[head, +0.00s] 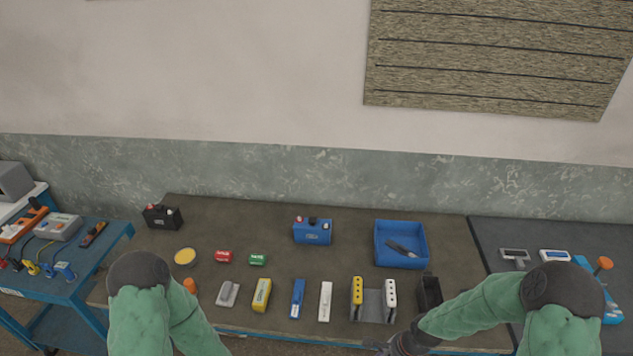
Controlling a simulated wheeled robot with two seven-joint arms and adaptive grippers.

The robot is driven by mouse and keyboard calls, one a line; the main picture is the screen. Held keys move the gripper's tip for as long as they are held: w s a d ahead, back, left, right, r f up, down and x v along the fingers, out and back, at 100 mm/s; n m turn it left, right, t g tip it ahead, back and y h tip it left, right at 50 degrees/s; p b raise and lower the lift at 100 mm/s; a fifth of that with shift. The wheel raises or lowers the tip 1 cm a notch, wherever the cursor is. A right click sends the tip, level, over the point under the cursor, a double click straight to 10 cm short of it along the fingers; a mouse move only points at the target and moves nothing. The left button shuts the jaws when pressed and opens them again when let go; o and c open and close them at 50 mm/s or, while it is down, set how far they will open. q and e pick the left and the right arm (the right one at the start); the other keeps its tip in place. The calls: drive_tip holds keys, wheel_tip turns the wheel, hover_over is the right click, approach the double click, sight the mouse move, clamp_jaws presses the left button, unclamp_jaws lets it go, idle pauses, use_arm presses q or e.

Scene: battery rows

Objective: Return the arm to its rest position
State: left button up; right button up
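My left arm (185,315), in a green sleeve, comes in at the lower left and runs out past the bottom edge, so its gripper is out of view. My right arm (480,305) reaches in from the lower right toward the table's front edge. My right gripper (380,345) is small, dark and partly cut off at the bottom edge, just below the grey holder (374,308). Whether its fingers are open or shut does not show. The holder carries a yellow battery (357,290) on its left and a white battery (391,293) on its right.
Grey (228,293), yellow (262,295), blue (298,298) and white (325,301) blocks stand left of the holder. A black container (430,290) stands close to my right forearm. A blue tray (379,245) is behind. A blue cart (112,240) adjoins at left.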

drive_tip(key=s+a+f+n+b, duration=0.3)
drive_tip(key=s+a+f+n, duration=0.1)
drive_tip(key=f, duration=0.3)
drive_tip(key=s+a+f+n+b, duration=0.3)
drive_tip(key=s+a+f+n, duration=0.2)
drive_tip(key=s+f+n, duration=0.1)
drive_tip(key=shift+s+f+n+y+b, duration=0.35)
drive_tip(key=shift+f+n, duration=0.35)
drive_tip(key=shift+f, duration=0.25)
